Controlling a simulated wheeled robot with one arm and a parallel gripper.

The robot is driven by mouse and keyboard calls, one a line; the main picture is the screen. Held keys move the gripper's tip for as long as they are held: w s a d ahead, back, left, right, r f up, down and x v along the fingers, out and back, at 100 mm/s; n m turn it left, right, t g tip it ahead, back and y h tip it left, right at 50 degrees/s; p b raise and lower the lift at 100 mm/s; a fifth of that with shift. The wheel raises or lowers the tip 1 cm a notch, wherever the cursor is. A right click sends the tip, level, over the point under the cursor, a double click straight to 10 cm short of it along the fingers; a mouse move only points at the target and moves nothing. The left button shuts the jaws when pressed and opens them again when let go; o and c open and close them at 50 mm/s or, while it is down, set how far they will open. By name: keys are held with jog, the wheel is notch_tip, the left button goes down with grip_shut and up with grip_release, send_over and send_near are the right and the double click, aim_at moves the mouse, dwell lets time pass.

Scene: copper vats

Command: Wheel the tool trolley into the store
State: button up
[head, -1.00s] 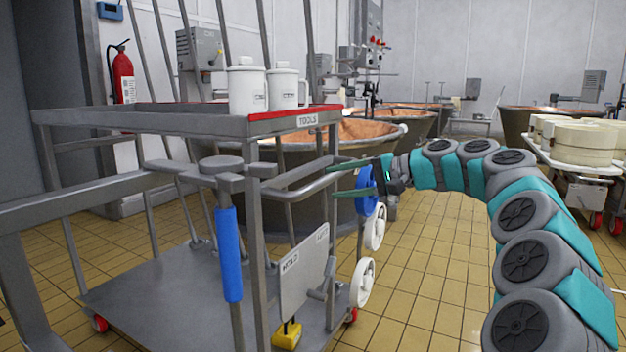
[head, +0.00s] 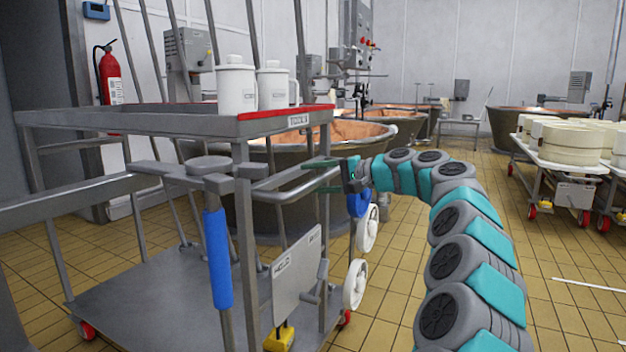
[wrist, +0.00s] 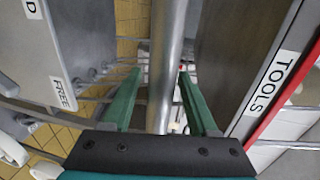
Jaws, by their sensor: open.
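The tool trolley (head: 160,300) is a grey metal frame with a low deck and a red-edged top tray labelled TOOLS, standing at left and centre in the head view. A bent tubular handle (head: 280,194) sticks out from its near end. My gripper (head: 307,177) is open at the handle's right part. In the wrist view, a metal bar (wrist: 166,70) runs between the two green fingers (wrist: 155,85), with a gap on each side. A plate marked HOLD (head: 296,268) hangs below, above a yellow pedal (head: 280,338); its FREE label shows in the wrist view (wrist: 62,93).
Copper vats (head: 350,145) stand behind the trolley. A wheeled table with cheese moulds (head: 562,165) is at right. A fire extinguisher (head: 110,78) hangs by a dark grey panel at left. Tiled floor (head: 400,230) between trolley and table is clear.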

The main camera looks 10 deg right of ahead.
jog(key=shift+a, duration=0.1)
jog(key=shift+f, duration=0.1)
grip_shut()
dwell(0.3)
dwell(1.0)
